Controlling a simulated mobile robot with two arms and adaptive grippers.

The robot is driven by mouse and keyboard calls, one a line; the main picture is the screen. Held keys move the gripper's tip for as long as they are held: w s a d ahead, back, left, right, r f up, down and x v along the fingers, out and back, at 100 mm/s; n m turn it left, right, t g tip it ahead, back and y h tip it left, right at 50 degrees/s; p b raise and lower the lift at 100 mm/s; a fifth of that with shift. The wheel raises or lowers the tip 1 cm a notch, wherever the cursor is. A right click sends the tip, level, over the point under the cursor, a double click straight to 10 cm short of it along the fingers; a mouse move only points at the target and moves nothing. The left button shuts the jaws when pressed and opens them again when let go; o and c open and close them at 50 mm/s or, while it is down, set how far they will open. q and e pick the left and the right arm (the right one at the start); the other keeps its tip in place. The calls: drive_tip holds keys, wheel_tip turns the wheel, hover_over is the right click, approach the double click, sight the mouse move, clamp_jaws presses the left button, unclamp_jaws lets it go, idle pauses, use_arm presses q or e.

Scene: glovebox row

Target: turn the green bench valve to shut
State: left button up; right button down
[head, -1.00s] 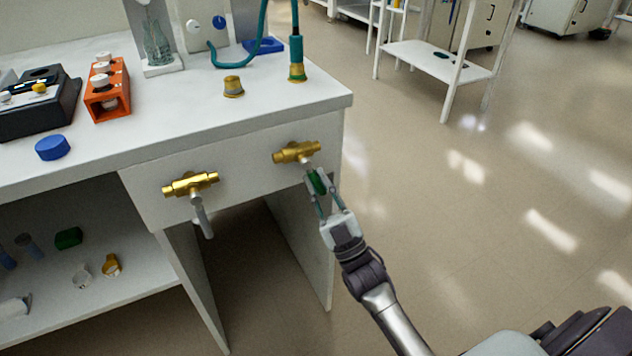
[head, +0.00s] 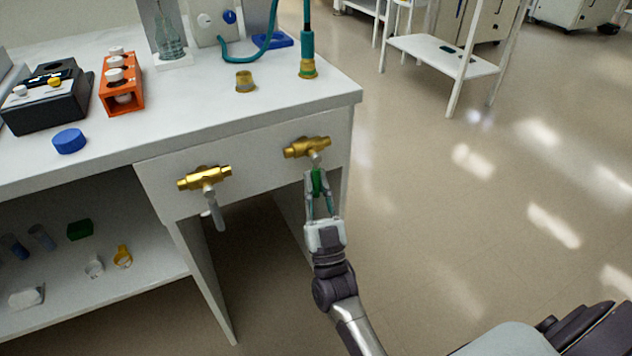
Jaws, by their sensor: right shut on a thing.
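The green bench valve has a brass body (head: 307,147) on the right part of the bench's front panel. Its green handle (head: 317,182) hangs down below the body. My right gripper (head: 316,180) comes up from below and is shut on the green handle, with a finger on each side. The fingers hide part of the handle. A second brass valve (head: 204,178) with a grey handle (head: 213,210) pointing down sits to the left on the same panel. My left gripper is not in view.
On the bench top (head: 200,105) are an orange rack (head: 121,82), a black device (head: 48,100), a blue cap (head: 69,141) and a teal hose (head: 265,45). A shelf (head: 120,285) below holds small items. The floor to the right is open up to a white cart (head: 440,55).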

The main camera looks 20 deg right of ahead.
drive_tip(key=shift+f, duration=0.1)
drive_tip(key=c, duration=1.2)
unclamp_jaws()
drive_tip(key=shift+o, duration=0.2)
drive_tip(key=v, duration=1.2)
drive_tip(key=shift+a, duration=0.1)
